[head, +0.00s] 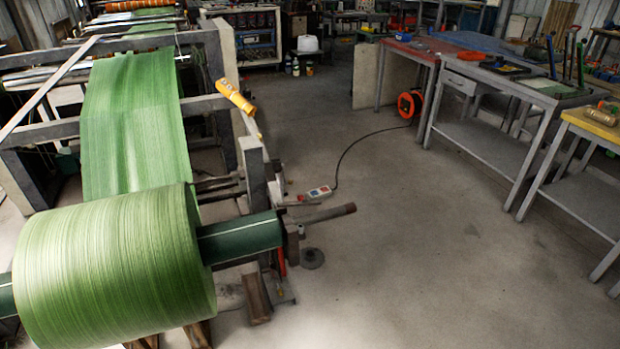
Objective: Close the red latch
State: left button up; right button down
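A narrow red part (281,261), perhaps the red latch, shows low on the machine frame, just under the end of the dark green roll shaft (240,238). It is small and partly hidden by the frame, so I cannot tell whether it is open or closed. The shaft runs through a large green roll (115,265) of woven material at the lower left. Neither of my grippers is in view.
A green web (135,120) runs back through the machine. A yellow handheld control (235,97) hangs on its frame. A power strip (316,193) with a black cable and an orange reel (409,104) lie on the floor. Workbenches (490,145) line the right. The middle floor is clear.

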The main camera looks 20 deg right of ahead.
aim_at(300, 203)
jog(key=i+l, duration=0.15)
jog(key=l, duration=0.2)
jog(key=i+l+u, duration=0.1)
jog(key=i+l, duration=0.25)
jog(key=l, duration=0.3)
jog(key=i+l+u, duration=0.1)
jog(key=l, duration=0.25)
jog(key=i+l, duration=0.2)
jog(key=l, duration=0.15)
jog(key=i+l, duration=0.15)
jog(key=l, duration=0.2)
jog(key=i+l+u, duration=0.1)
jog(key=l, duration=0.25)
jog(key=i+l, duration=0.2)
jog(key=l, duration=0.2)
jog(key=u, duration=0.05)
